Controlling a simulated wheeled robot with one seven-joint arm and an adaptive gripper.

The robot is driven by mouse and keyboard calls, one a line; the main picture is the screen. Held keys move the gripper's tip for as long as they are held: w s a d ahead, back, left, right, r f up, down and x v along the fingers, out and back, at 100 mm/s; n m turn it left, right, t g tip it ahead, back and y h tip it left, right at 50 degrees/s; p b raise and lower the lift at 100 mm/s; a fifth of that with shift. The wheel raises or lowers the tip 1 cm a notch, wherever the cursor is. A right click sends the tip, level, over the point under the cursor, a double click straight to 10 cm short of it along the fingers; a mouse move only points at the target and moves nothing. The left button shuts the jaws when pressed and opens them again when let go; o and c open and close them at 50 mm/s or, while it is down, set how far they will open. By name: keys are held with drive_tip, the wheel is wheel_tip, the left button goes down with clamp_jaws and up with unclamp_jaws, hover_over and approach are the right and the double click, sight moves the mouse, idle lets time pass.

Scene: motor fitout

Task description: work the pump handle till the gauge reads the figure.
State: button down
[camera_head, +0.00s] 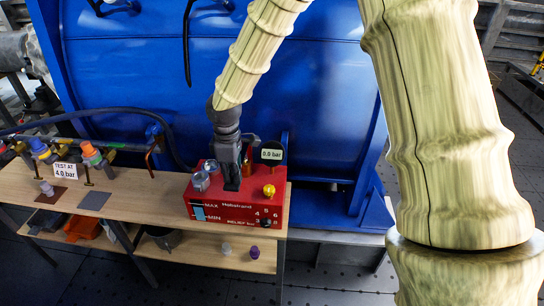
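The red pump box (235,213) stands at the right end of the wooden bench. Its front carries MAX and MIN marks, a light-blue strip, and the words "RELIEF". A gauge label (271,155) above its back right reads 0.0 bar. A sign (64,170) on the bench at the left reads TEST AT 4.0 bar. My dark gripper (231,186) points down at the top of the pump, between a grey metal fitting (201,181) and a yellow knob (269,190). I cannot make out the pump handle, and the finger opening is not clear.
A large blue motor housing (300,90) stands close behind the bench. Fittings with orange (89,150) and yellow caps stand at the bench's left. A dark hose (110,112) runs behind them. The lower shelf (205,254) holds small parts. My arm crosses the upper right.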

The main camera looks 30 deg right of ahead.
drive_tip(key=shift+w+d+f+b, duration=0.1)
drive_tip(key=shift+f+b, duration=0.25)
drive_tip(key=shift+f, duration=0.8)
drive_tip(key=shift+w+d+f+b, duration=0.1)
drive_tip(key=shift+f+b, duration=0.25)
drive_tip(key=shift+f, duration=0.75)
drive_tip(key=r+p, duration=0.2)
drive_tip(key=r, duration=0.1)
drive_tip(key=r+p, duration=0.5)
drive_tip(key=shift+s+a+r, duration=0.3)
drive_tip(key=shift+s, duration=0.1)
drive_tip(key=shift+f, duration=0.1)
drive_tip(key=shift+w+d+f+b, duration=0.15)
drive_tip(key=shift+f+b, duration=0.35)
drive_tip(key=shift+f, duration=0.85)
drive_tip(key=shift+w+f+b, duration=0.1)
drive_tip(key=shift+f+b, duration=0.45)
drive_tip(key=shift+f, duration=0.85)
drive_tip(key=shift+w+d+f+b, duration=0.15)
drive_tip(key=shift+f+b, duration=0.35)
drive_tip(key=shift+f, duration=0.85)
drive_tip(key=r+p, duration=0.4)
drive_tip(key=r, duration=0.1)
drive_tip(key=r+p, duration=0.2)
drive_tip(key=r, duration=0.1)
drive_tip(key=shift+s+a+r, duration=0.2)
drive_tip(key=shift+s+a, duration=0.1)
drive_tip(key=shift+s, duration=0.1)
